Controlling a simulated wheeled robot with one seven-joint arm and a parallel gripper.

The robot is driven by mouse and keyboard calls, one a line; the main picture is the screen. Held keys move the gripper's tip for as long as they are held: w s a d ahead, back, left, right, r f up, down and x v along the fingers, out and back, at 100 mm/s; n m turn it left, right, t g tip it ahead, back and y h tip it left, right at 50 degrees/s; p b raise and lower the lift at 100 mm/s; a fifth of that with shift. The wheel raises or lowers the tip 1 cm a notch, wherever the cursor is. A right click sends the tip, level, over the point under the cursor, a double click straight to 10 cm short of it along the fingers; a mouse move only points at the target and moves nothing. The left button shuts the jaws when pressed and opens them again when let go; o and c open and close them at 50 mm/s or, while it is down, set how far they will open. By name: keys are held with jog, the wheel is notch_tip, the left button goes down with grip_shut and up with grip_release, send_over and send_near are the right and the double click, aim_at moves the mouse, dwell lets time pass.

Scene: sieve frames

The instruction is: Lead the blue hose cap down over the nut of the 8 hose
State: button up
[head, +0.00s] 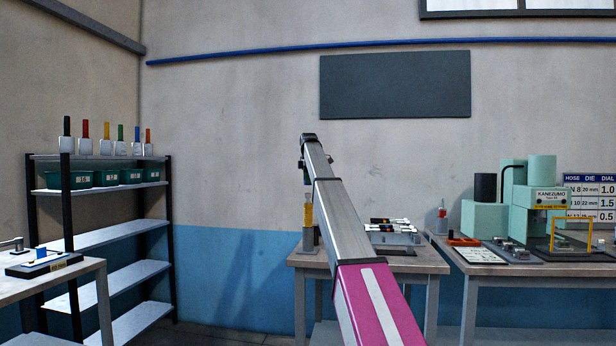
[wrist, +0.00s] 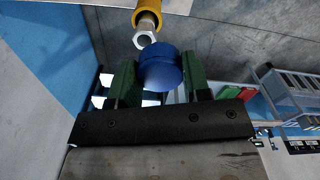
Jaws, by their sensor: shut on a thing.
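In the wrist view my gripper (wrist: 160,78) is shut on the blue hose cap (wrist: 161,66), a round cap between its green fingers. Just beyond the cap is a silver hex nut (wrist: 145,40) on a hose end with a yellow collar (wrist: 149,17). The cap sits close to the nut and slightly right of it in the picture. The nut's face is in view, so the cap is not over it. I cannot tell if they touch. No size mark shows on this hose. In the head view my gripper and the cap cannot be made out.
In the head view a yellow upright piece (head: 308,209) stands on the middle table (head: 420,262), left of my arm. Parts on a grey block (head: 393,238) lie right of it. A green press (head: 540,190) stands on the right table, a shelf rack (head: 110,235) at left.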

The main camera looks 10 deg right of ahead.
jog(key=shift+w+r+n, duration=0.4)
jog(key=shift+w+r, duration=0.65)
jog(key=shift+r, duration=0.05)
jog(key=shift+f, duration=0.1)
jog(key=shift+f, duration=2.45)
jog(key=shift+f, duration=1.5)
jog(key=o, duration=1)
jog(key=shift+r, duration=0.1)
